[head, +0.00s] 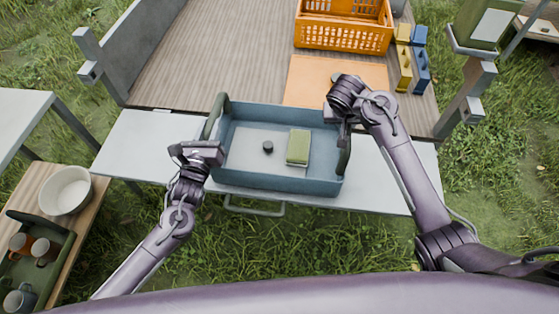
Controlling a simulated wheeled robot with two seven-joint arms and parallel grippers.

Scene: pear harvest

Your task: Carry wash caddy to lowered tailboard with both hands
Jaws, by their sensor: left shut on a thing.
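The wash caddy (275,182) is a blue-grey open tray with a dark green handle at each end. A green block (298,147) and a small dark round piece (268,147) lie inside. The caddy appears level over the pale lowered tailboard (145,138); I cannot tell whether it rests on it or hangs just above. My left gripper (212,151) is shut on the caddy's left handle (215,115). My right gripper (343,133) is at the right handle (344,160); its fingers are mostly hidden by its own wrist.
Behind the tailboard is a wooden bed with an orange crate (343,34), an orange mat (306,80), and yellow (403,68) and blue (421,70) pieces. At left, a wooden bench holds a white bowl (66,190) and a green tray (62,262) with mugs. Grass lies below.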

